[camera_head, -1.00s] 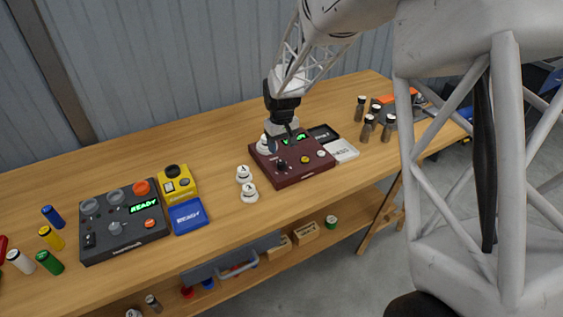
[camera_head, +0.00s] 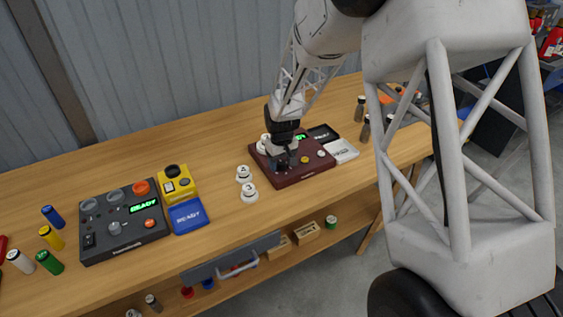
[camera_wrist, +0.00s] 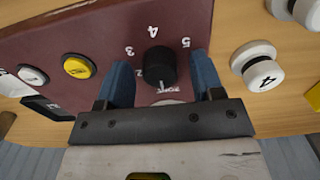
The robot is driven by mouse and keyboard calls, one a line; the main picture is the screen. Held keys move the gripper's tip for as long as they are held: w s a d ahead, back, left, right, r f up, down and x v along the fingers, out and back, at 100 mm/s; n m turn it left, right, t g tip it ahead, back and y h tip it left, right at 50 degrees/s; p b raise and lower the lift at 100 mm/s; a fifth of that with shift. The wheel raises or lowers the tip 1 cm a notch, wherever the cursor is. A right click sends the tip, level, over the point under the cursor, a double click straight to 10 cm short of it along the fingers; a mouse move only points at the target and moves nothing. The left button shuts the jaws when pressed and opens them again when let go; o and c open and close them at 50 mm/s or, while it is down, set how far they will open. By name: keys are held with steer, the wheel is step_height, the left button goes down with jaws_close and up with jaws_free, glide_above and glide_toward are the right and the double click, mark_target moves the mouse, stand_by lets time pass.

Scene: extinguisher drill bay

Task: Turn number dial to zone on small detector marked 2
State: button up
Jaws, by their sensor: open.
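The number dial (camera_wrist: 159,68) is a black round knob on a dark red panel (camera_head: 308,172). My gripper (camera_wrist: 160,62) is open, with one blue finger on each side of the dial. In the head view my gripper (camera_head: 285,165) is down at the panel's left part and hides the dial. A white detector (camera_wrist: 257,68) marked with what looks like a 4 sits beside the panel. Two small white detectors (camera_head: 249,193) (camera_head: 244,174) stand left of the panel; their marks are too small to read.
On the panel are a yellow button (camera_wrist: 78,66) and a white button (camera_wrist: 32,75). A white card-like box (camera_head: 342,151) lies right of the panel. A dark grey control box (camera_head: 122,245) and a yellow device (camera_head: 177,184) stand at left. Bare wood lies between.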

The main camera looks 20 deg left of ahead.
steer(key=c, duration=0.9)
steer(key=shift+m, duration=0.5)
steer(key=m, duration=1)
steer(key=shift+m, duration=0.4)
steer(key=o, duration=0.9)
